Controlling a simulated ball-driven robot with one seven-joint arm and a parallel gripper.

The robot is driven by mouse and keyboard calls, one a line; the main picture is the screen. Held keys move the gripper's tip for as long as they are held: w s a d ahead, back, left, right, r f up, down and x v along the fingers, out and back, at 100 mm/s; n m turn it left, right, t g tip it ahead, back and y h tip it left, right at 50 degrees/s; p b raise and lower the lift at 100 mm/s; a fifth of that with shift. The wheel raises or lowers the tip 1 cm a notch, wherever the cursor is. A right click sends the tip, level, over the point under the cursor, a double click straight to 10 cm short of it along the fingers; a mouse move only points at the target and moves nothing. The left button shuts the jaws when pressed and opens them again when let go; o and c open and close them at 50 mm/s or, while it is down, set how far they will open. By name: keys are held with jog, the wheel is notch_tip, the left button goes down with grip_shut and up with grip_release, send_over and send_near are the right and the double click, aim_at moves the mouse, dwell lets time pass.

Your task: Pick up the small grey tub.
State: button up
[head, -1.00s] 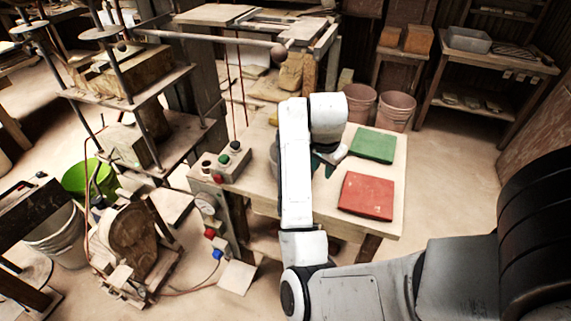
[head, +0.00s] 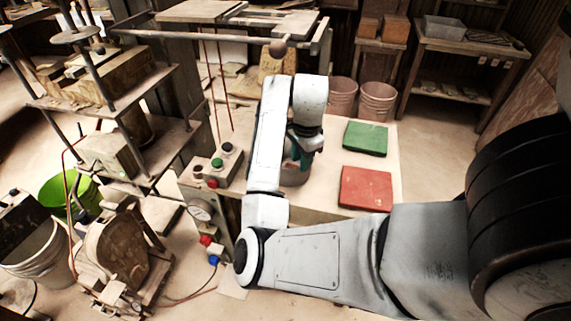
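A small grey-brown tub (head: 294,178) stands on the pale worktable (head: 330,205), partly hidden behind my arm. My gripper (head: 301,158), with dark green fingers, points down at the tub and overlaps its upper part in the picture. I cannot tell whether the fingers touch it or are around its rim. The fingers' gap is too small and hidden to tell if they are open or shut.
A green tile (head: 365,139) and a red tile (head: 366,189) lie to the right on the table. A button box (head: 217,166) stands to the left. Two pinkish buckets (head: 377,101) are behind the table. A larger grey bin (head: 444,29) is on the back right shelf.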

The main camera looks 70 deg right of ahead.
aim_at(299, 184)
notch_tip(299, 184, down, 6)
jog(key=shift+d+f+p, duration=0.1)
jog(key=shift+f+p, duration=0.15)
jog(key=shift+p, duration=0.2)
jog(key=shift+c, duration=0.4)
grip_shut()
